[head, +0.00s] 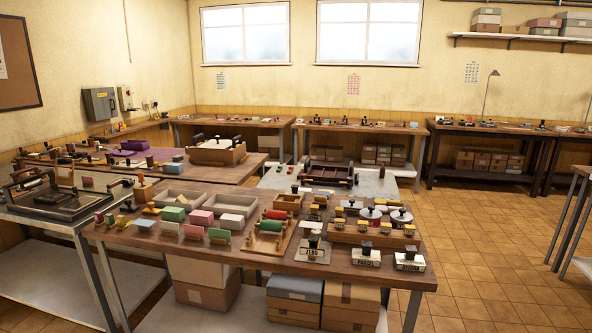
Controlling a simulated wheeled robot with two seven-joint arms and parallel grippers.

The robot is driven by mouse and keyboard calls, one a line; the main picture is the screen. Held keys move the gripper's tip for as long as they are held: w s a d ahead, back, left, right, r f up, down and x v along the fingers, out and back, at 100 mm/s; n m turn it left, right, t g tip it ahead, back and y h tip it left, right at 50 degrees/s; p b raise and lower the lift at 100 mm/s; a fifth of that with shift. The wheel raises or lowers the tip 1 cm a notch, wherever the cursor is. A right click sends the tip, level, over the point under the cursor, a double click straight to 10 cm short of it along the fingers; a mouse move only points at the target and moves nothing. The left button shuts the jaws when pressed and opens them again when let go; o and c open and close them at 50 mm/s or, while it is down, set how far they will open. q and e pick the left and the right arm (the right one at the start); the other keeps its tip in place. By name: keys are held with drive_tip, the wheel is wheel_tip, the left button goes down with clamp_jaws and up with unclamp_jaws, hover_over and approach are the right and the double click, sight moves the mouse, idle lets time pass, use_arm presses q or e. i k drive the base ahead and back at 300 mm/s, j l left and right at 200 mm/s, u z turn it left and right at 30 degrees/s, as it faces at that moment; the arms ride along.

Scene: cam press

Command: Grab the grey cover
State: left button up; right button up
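I cannot tell for sure which thing is the grey cover. Two pale, round, lid-like pieces with dark knobs stand at the right of the near wooden table: one on the left (370,213) and one on the right (401,217). Two shallow grey open boxes, a left one (181,199) and a right one (237,205), sit at the table's back left. Neither of my grippers shows in the head view.
The near table (180,246) is crowded with stamps, coloured blocks and a wooden tray (267,243) of rollers. A dark press-like device (62,203) stands on the left table. Boxes (295,289) sit underneath. The tiled floor (490,255) at right is clear.

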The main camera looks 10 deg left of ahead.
sight(218, 140)
drive_tip(key=i+l+z, duration=1.15)
drive_tip(key=i+z, duration=0.25)
drive_tip(key=i+u, duration=0.25)
drive_tip(key=i, duration=0.3)
drive_tip(key=i+l+u, duration=0.25)
drive_tip(key=i, duration=0.3)
drive_tip(key=i+l+u, duration=0.25)
drive_tip(key=i, duration=0.3)
drive_tip(key=i+j+u, duration=0.3)
drive_tip(key=i, duration=0.7)
drive_tip(key=i+l+u, duration=0.15)
drive_tip(key=i+u, duration=0.2)
drive_tip(key=i, duration=1.8)
drive_tip(key=i+l+u, duration=0.1)
drive_tip(key=i, duration=1.05)
drive_tip(key=i+j+u, duration=0.15)
drive_tip(key=i+u, duration=0.8)
drive_tip(key=i+l+u, duration=0.25)
drive_tip(key=i+u, duration=0.2)
drive_tip(key=i+j+u, duration=0.2)
drive_tip(key=i+u, duration=1.3)
drive_tip(key=i, duration=0.4)
drive_tip(key=i+l+u, duration=0.2)
drive_tip(key=i, duration=0.35)
drive_tip(key=i+l+u, duration=0.15)
drive_tip(key=i, duration=0.35)
